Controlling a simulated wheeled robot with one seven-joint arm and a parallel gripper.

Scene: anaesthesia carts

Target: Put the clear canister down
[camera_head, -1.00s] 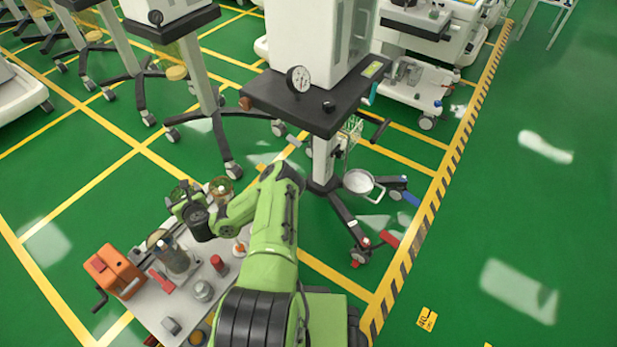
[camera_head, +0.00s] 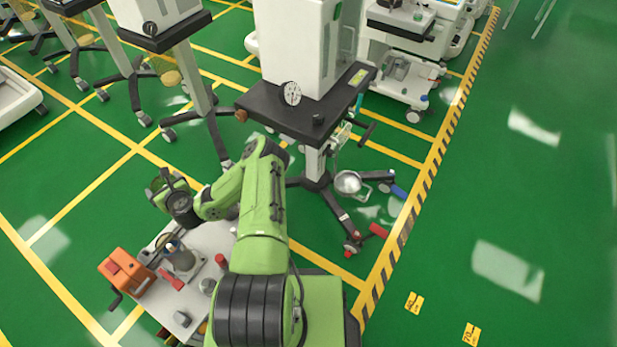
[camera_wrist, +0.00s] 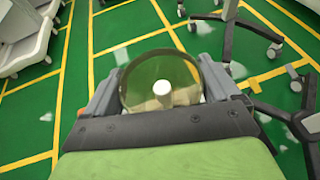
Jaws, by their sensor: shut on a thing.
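The clear canister (camera_wrist: 160,80) fills the middle of the wrist view, round and see-through with a yellowish-green tint and a pale post inside. My gripper (camera_wrist: 158,88) is shut around it, with one grey finger on each side. In the head view my gripper (camera_head: 168,190) is raised at the end of the bent green arm, near the far edge of the white table (camera_head: 192,302). The canister is small there and mostly hidden by the gripper. Its height above the table cannot be told.
An orange device (camera_head: 126,272) with a crank stands at the table's left. A grey pot-like piece (camera_head: 184,262) and a red item (camera_head: 221,261) stand beside it. A wheeled anaesthesia cart (camera_head: 300,108) with a dark shelf stands behind. Open green floor (camera_head: 520,200) lies to the right.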

